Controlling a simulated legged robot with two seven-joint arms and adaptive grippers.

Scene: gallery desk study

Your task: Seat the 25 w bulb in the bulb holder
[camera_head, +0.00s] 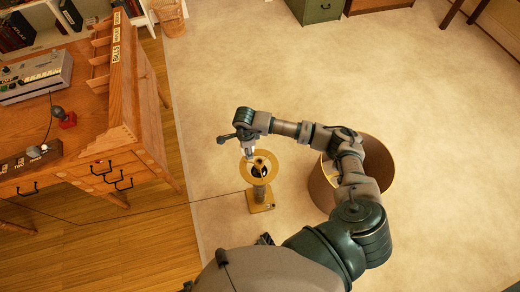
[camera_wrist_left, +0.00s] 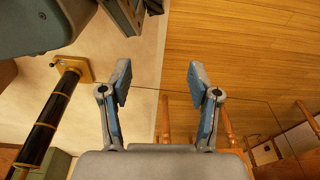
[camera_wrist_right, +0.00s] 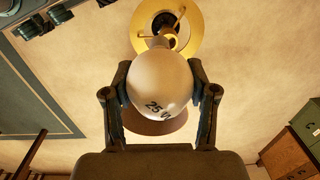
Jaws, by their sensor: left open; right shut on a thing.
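The 25 W bulb (camera_wrist_right: 158,85) is a pale globe with "25" printed on it. My right gripper (camera_wrist_right: 160,92) is shut on it, one finger at each side. The bulb holder is at the top of a brass-coloured floor lamp (camera_head: 261,190), within a yellow ring (camera_head: 246,176); the ring also shows beyond the bulb in the right wrist view (camera_wrist_right: 196,35). My right gripper (camera_head: 248,150) is over the ring's far side in the head view. The bulb hides part of the holder; whether they touch cannot be told. My left gripper (camera_wrist_left: 159,82) is open and empty.
A large lampshade (camera_head: 378,165) stands on the pale carpet right of the lamp. A wooden desk (camera_head: 85,150) with a red-based object (camera_head: 67,118) is at left. A thin cord (camera_head: 160,211) crosses the floor to the lamp.

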